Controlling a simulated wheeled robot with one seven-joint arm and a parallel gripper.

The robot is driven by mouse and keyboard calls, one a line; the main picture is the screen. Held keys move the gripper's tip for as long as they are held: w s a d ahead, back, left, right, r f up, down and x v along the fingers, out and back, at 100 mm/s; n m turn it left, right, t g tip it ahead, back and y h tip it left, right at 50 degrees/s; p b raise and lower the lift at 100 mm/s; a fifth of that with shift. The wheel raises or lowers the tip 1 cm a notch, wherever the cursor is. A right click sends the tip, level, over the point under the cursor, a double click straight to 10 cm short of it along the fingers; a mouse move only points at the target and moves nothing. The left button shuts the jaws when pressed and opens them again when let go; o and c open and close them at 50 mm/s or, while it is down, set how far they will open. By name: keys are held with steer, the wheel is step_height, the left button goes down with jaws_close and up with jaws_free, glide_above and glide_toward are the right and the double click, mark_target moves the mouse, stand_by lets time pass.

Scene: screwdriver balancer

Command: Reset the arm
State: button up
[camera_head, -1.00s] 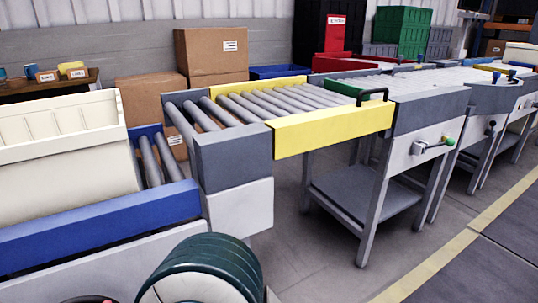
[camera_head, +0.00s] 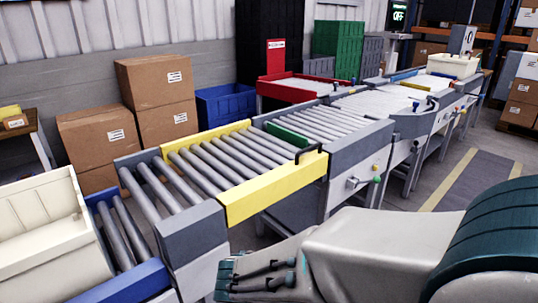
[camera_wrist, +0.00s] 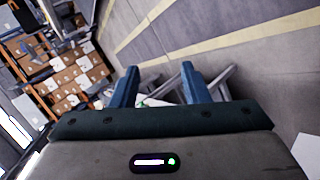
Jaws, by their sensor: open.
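My gripper (camera_wrist: 158,88) shows in the wrist view with its two blue fingers apart and nothing between them. Beyond the fingers are grey floor and grey metal legs, some way off. In the head view my arm enters from the lower right and reaches left in front of the conveyor. The fingers cannot be made out in the head view.
A roller conveyor with a yellow-sided section (camera_head: 275,188) runs from lower left to upper right. A cream bin (camera_head: 45,225) stands at its left end. Cardboard boxes (camera_head: 155,80) and a blue bin (camera_head: 225,106) are behind it. Open floor with a yellow line lies at right.

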steer(key=s+d+r+y+p, duration=0.1)
steer(key=r+y+p, duration=0.2)
steer(key=r, duration=0.3)
steer(key=s+d+r+m+y+p, duration=0.1)
steer(key=d+r+y+p, duration=0.1)
steer(key=r+p, duration=0.4)
steer(key=d+r+m+g+y+p, duration=0.1)
steer(key=r+y+p, duration=0.3)
steer(key=r+p, duration=0.1)
steer(key=shift+s+d+r, duration=0.35)
steer(key=shift+s+r, duration=0.05)
steer(key=shift+r, duration=0.5)
steer(key=shift+c, duration=0.6)
steer(key=shift+a, duration=0.1)
